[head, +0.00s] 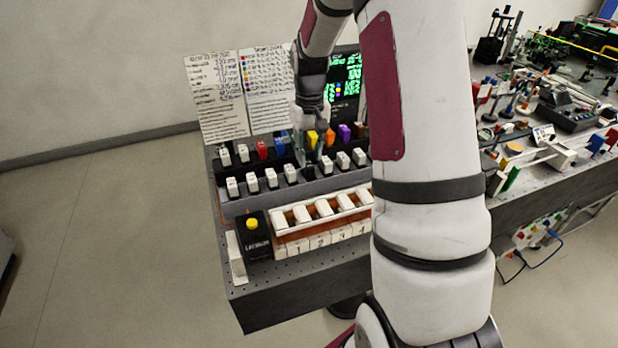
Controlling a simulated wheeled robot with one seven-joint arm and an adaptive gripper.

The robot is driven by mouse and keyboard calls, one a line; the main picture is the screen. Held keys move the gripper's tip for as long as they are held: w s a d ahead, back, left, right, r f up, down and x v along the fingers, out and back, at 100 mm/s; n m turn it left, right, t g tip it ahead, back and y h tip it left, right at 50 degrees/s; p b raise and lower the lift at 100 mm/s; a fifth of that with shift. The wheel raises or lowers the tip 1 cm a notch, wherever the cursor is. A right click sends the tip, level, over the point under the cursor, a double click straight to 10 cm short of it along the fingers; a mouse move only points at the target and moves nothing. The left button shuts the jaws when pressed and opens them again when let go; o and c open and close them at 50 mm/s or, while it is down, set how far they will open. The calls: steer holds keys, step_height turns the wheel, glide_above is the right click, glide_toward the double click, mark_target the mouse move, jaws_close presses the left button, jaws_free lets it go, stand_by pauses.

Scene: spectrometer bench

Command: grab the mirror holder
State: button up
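My gripper (312,145) points down over the rows of small blocks on the bench, close to a yellow block (312,137) in the back row. It is small and partly hidden in the head view, so I cannot tell whether its fingers are open or shut, or touch anything. I cannot single out the mirror holder with certainty. Several small upright pieces with white tops stand in a row on a dark grey rack (318,184) in front of the gripper. My own arm covers the right part of the rack.
A black box with a yellow button (252,224) and a white numbered tray (290,243) stand at the bench's front. White text panels (220,95) and a dark screen with green text (346,78) stand behind. Crowded optics (570,115) fill the bench at right. Floor at left is clear.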

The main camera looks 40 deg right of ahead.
mark_target(308, 164)
step_height(308, 164, down, 4)
steer(key=shift+w+a+f+p, duration=0.1)
steer(key=shift+f+p, duration=0.05)
steer(key=shift+p, duration=0.15)
steer(key=shift+c, duration=0.3)
jaws_close()
